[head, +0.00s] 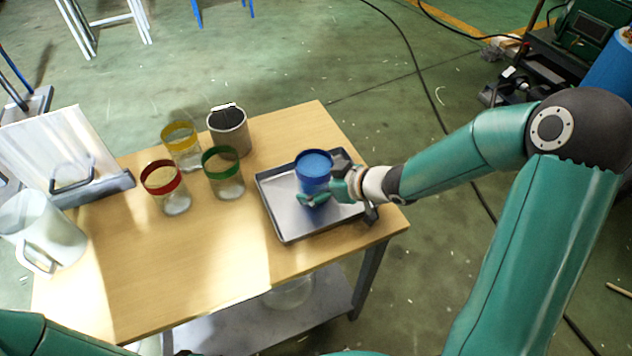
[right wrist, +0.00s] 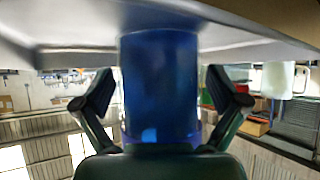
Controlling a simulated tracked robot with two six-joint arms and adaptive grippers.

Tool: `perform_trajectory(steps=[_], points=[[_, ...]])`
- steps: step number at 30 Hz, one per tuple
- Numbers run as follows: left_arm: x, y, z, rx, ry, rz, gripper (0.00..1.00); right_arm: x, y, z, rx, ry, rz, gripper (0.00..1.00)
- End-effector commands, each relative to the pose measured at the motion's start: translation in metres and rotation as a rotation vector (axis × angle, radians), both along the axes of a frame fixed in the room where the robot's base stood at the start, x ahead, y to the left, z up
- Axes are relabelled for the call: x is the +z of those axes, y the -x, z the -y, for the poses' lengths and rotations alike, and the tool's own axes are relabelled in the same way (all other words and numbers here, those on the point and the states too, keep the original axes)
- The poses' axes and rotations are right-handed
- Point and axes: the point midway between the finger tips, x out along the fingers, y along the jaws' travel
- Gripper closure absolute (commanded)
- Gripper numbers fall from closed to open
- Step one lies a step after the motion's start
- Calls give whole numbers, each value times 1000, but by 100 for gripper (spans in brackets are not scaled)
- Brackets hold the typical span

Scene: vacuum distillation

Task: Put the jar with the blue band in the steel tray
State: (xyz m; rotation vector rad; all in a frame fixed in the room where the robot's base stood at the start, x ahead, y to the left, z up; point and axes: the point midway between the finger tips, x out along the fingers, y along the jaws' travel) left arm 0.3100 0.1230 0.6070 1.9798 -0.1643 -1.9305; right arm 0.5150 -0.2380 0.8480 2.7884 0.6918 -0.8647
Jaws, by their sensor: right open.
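The jar with the blue band (head: 314,166) stands upright in the steel tray (head: 276,208), on the right part of the wooden table. My right gripper (head: 322,190) is open around the jar, low on its side. In the right wrist view the blue jar (right wrist: 160,85) is between the two spread fingers, with a small gap on each side. The tray (right wrist: 80,55) shows across the top of that view. Part of my left arm shows at the bottom left of the head view, but its gripper does not.
Jars with red (head: 164,186), yellow (head: 181,146) and green (head: 223,172) bands stand left of the tray, near a grey metal container (head: 229,130). A clear pitcher (head: 45,232) stands at the left edge. The table's front middle (head: 190,270) is clear.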

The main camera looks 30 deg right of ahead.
Motion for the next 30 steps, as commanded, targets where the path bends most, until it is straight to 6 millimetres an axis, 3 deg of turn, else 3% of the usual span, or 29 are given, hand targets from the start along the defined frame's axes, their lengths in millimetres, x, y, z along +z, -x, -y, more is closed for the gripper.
perform_trajectory(steps=[8, 21, 30], points=[[6, 0, 0, 0, 0, 0, 56, 9, 6, 4, 0, 1, 1, 4], [37, 0, 0, 0, 0, 0, 56, 58, 66, 36, -2, 2, 1, 4], [46, 0, 0, 0, 0, 0, 56, 71, 87, 46, 1, 0, -1, 4]])
